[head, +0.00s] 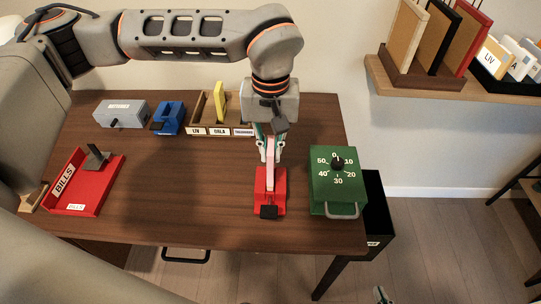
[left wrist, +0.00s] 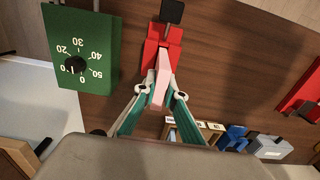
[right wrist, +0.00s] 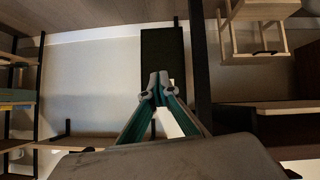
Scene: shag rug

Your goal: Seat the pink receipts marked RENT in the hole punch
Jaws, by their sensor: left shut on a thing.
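The pink receipts (head: 270,172) are a thin upright stack held between the fingers of my left gripper (head: 270,150). They also show in the left wrist view (left wrist: 162,82), where the fingers (left wrist: 162,93) press on both sides. No RENT mark is legible. The red hole punch (head: 262,186) lies on the table directly under the left gripper, its black lever (head: 268,212) toward the front. The receipts' lower end meets or overlaps the punch; I cannot tell whether they are in its slot. My right gripper (right wrist: 158,88) looks shut and empty, away from the table; its tip shows at the head view's bottom edge.
A green dial box (head: 335,190) stands right of the punch. A blue device (head: 168,118), a grey box (head: 122,113) and a wooden divided tray (head: 205,128) line the back. A red BILLS tray (head: 90,195) with a grey upright is left. The table's middle (head: 180,180) is clear.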

